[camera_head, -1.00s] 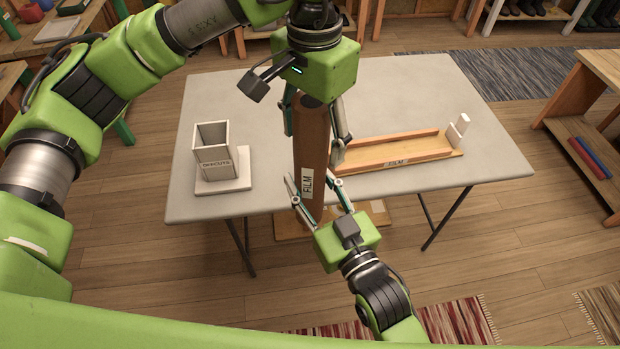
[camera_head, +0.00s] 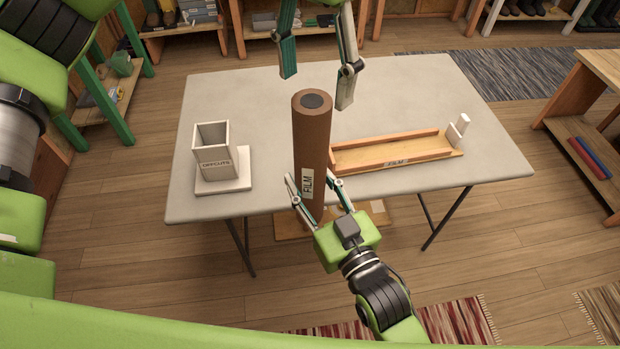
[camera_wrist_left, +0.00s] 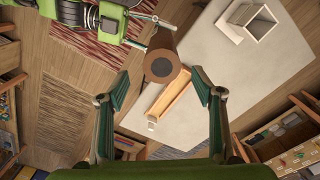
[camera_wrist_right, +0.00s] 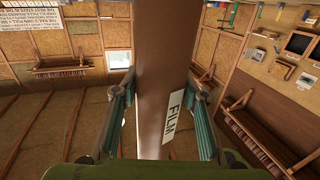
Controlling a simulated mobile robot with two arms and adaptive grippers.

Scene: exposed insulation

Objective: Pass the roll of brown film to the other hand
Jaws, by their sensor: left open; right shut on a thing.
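The roll of brown film (camera_head: 312,140) stands upright in front of the table, with a dark core at its top end and a white FILM label. My right gripper (camera_head: 316,196) is shut on its lower part. The roll also fills the middle of the right wrist view (camera_wrist_right: 160,75), between the fingers (camera_wrist_right: 158,120). My left gripper (camera_head: 317,85) is open and empty, above and beyond the roll's top end. In the left wrist view the roll's end (camera_wrist_left: 161,66) shows past the open fingertips (camera_wrist_left: 160,82), apart from them.
The table's middle is clear. A wooden shelf with coloured rolls (camera_head: 590,158) stands at the right.

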